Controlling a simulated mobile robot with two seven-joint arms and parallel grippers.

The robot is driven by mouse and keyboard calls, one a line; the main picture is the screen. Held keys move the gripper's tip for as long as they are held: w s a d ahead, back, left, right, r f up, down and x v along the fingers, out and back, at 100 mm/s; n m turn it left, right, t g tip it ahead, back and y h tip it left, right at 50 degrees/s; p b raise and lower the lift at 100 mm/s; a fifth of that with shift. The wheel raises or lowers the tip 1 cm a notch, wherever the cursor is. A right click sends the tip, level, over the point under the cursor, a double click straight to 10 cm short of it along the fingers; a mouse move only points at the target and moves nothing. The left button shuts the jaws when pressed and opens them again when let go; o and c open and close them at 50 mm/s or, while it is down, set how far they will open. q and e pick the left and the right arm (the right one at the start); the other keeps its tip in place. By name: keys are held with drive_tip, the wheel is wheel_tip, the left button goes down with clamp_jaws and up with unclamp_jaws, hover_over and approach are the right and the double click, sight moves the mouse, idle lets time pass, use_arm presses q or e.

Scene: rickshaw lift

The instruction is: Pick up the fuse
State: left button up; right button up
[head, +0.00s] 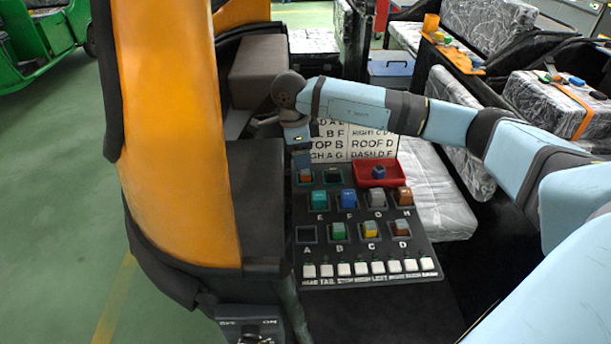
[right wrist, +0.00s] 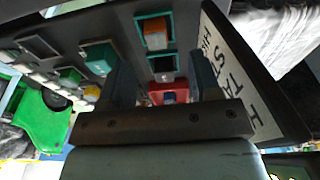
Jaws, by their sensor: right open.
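A blue fuse (head: 378,172) lies in a small red tray (head: 390,181) at the upper right of the dark fuse panel (head: 325,255). The tray also shows in the right wrist view (right wrist: 155,87), partly hidden, with the blue fuse (right wrist: 168,97) in it. My right gripper (head: 302,158) hangs over the panel's upper left, left of the tray. In the right wrist view its two fingers (right wrist: 164,82) are apart with nothing held between them. An orange fuse (head: 306,176) sits in the slot just below the gripper. My left gripper is out of view.
The panel holds several coloured fuses in labelled slots; slot A (head: 306,235) and a top-row slot (head: 333,175) are empty. A lettered white board (head: 370,143) stands behind the panel. The orange rickshaw body (head: 175,130) is close on the left.

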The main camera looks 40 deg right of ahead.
sight(306, 171)
drive_tip(key=f, duration=0.5)
drive_tip(key=shift+s+d, duration=0.2)
drive_tip(key=shift+s, duration=0.2)
drive_tip(key=c, duration=1)
